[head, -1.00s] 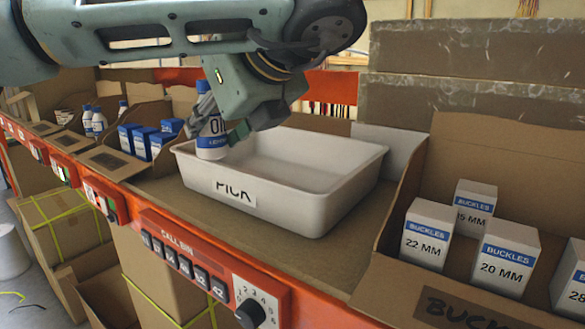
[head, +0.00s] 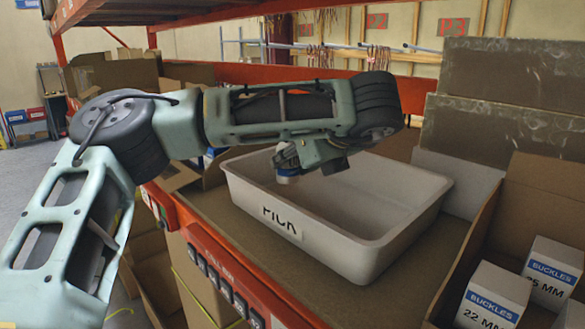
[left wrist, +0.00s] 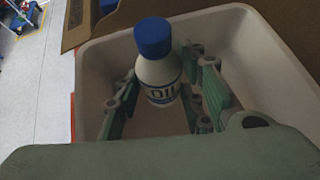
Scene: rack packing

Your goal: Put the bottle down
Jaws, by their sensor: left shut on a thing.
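A white oil bottle with a blue cap (left wrist: 158,65) stands between the fingers of my left gripper (left wrist: 165,98) in the left wrist view, and the fingers are shut on it. The white bin marked PICK (head: 415,226) lies beneath and around them. In the head view the left gripper (head: 287,165) is over the bin's left part, and a small part of the bottle (head: 287,179) shows below it. The arm hides most of the bottle there. I cannot tell whether the bottle touches the bin floor. My right gripper is not in view.
A cardboard box (head: 510,238) with white BUCKLES boxes (head: 495,296) stands right of the bin. Bare shelf shows between the bin and the cardboard box.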

